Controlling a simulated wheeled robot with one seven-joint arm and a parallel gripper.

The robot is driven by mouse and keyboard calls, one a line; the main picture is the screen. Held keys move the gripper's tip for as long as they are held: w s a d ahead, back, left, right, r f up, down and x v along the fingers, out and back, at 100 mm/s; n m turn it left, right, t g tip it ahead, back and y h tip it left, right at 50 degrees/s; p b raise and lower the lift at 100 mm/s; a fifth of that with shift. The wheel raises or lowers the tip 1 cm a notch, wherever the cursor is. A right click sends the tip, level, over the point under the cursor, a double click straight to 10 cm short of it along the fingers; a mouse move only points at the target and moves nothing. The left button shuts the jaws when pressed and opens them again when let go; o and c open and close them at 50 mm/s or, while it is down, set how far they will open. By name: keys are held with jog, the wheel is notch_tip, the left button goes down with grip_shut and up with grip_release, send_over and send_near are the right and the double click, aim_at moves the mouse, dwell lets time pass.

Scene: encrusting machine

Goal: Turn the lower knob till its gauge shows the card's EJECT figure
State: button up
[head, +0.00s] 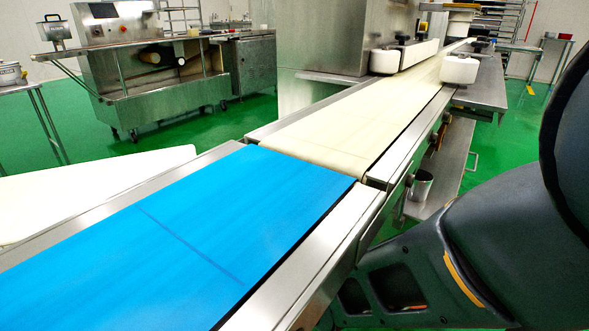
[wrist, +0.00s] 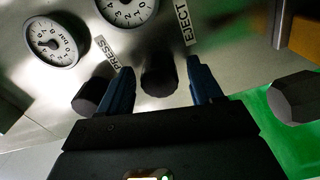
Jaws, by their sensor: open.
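In the wrist view, my gripper (wrist: 160,68) is open, with one dark blue finger on each side of a dark round knob (wrist: 159,80). I cannot tell whether the fingers touch it. A white gauge (wrist: 128,8) sits above this knob, cut by the top edge; its needle is not clear. The EJECT label (wrist: 184,24) is right of that gauge. A second gauge (wrist: 50,42) is at the left, with the PRESS label (wrist: 104,52) and another dark knob (wrist: 91,95) near it. No card with figures shows. The head view shows neither gripper nor gauges.
A third dark knob-like part (wrist: 293,97) is at the right in the wrist view, apart from the fingers. In the head view, a blue belt (head: 170,235) meets a cream belt (head: 350,130).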

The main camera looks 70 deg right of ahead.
jog(key=p+v, duration=0.2)
jog(key=v, duration=0.5)
jog(key=shift+a, duration=0.25)
jog(key=shift+w, duration=0.1)
